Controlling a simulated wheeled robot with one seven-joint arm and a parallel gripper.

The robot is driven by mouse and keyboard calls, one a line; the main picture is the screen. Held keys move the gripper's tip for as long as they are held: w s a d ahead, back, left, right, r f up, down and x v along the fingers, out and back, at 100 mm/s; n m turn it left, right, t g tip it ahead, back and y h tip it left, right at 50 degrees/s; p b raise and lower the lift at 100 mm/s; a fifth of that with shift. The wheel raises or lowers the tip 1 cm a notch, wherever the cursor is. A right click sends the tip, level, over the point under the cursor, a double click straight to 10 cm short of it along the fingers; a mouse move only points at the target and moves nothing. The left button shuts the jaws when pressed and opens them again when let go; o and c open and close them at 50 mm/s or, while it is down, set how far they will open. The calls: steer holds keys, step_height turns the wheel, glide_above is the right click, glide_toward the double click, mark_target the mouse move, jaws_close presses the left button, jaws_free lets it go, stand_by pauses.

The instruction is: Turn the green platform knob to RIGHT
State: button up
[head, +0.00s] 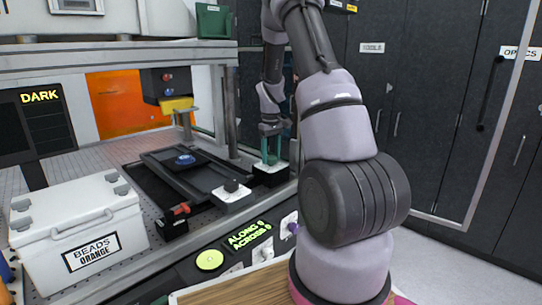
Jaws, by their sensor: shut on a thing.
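The green platform knob (271,158) stands upright on a small white-topped black box (271,174) at the right end of the bench. My gripper (271,133) points down over it, and its jaws are shut on the knob's top. The fingertips are small and partly merge with the knob, so its exact turn position cannot be read. The dark platform (215,176) lies left of the knob, with a blue piece (185,159) on it.
A white case (78,230) labelled BEADS ORANGE is at the front left. A DARK screen (38,117) stands behind it. A display reading ALONG 0, ACROSS 0 (248,235) is on the front panel. A red-topped switch box (174,222) and frame posts surround the platform.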

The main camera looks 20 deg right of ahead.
steer(key=shift+m, duration=0.4)
steer(key=m, duration=1.7)
steer(key=shift+a, duration=0.1)
steer(key=m, duration=0.6)
steer(key=shift+w, duration=0.1)
stand_by(0.3)
steer(key=o, duration=1.4)
